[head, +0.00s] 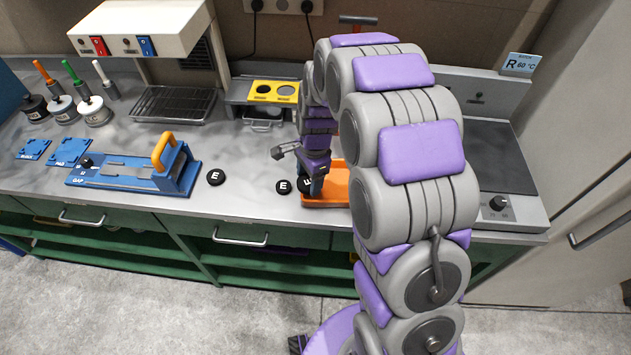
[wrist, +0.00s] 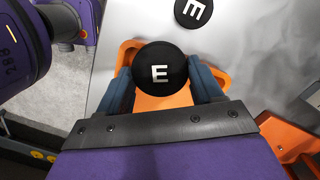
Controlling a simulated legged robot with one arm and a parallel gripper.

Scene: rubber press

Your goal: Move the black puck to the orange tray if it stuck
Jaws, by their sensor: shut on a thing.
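A blue-grey finger sits on either side of the puck in the wrist view. The orange tray (wrist: 130,52) shows behind and below the puck. In the head view my gripper (head: 316,186) is at the left end of the orange tray (head: 328,198), and the held puck (head: 306,185) is partly hidden by it. I cannot tell whether the puck touches the tray. Another E puck (head: 284,186) lies on the counter just left of the tray; it also shows in the wrist view (wrist: 193,12).
A third E puck (head: 216,178) lies farther left on the metal counter (head: 240,200), beside a blue fixture (head: 130,178) with an orange handle. A yellow-topped holder (head: 272,92) stands behind. My arm hides part of the counter and a hot plate (head: 485,150) at right.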

